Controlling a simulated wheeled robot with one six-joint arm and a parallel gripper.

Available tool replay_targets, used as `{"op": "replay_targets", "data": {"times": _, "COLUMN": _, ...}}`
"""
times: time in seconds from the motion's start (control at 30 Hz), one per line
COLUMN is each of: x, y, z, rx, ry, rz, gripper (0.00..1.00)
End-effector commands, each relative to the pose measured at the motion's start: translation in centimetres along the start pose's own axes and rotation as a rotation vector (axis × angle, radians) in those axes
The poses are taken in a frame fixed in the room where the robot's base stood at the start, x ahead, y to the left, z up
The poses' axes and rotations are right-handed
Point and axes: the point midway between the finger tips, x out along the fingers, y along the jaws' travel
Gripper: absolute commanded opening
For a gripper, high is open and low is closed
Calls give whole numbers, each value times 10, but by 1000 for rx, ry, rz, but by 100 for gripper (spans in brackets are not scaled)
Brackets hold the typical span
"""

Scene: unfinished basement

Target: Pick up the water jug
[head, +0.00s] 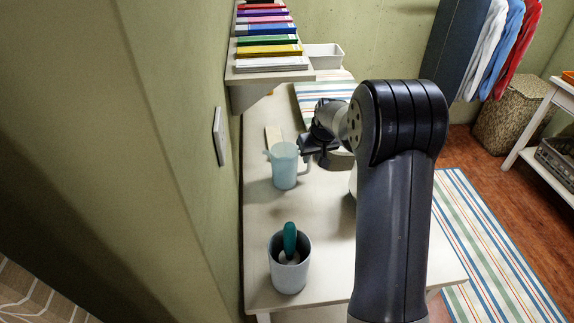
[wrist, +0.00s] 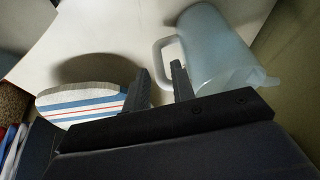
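The water jug (head: 284,170) is pale translucent blue and stands upright on the white table, close to the wall. Its handle is on the side toward my gripper. My gripper (head: 316,152) is at the jug's right, by the upper part of the handle. In the wrist view the jug (wrist: 216,48) fills the upper right, its handle curving toward my fingers. My gripper (wrist: 160,68) has its fingers apart there, with part of the handle showing between the tips. Whether a finger touches the handle cannot be told.
A cup (head: 289,272) with a teal-handled tool stands near the table's front. A wall shelf (head: 270,76) with books overhangs the far end, beside a white bin (head: 324,56). A striped item (head: 325,96) lies on the table (head: 262,215); the wrist view shows a striped oval (wrist: 85,102).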

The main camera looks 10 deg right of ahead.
Motion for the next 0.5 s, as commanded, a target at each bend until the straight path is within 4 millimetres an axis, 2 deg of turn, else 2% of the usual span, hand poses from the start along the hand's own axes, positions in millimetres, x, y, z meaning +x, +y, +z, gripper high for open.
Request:
{"op": "replay_targets", "data": {"times": 0.17, "x": 11, "y": 1, "z": 0, "rx": 0, "ry": -3, "rz": -1, "gripper": 24}}
{"op": "replay_targets", "data": {"times": 0.5, "x": 51, "y": 3, "z": -1, "rx": 0, "ry": -1, "rz": 0, "gripper": 24}}
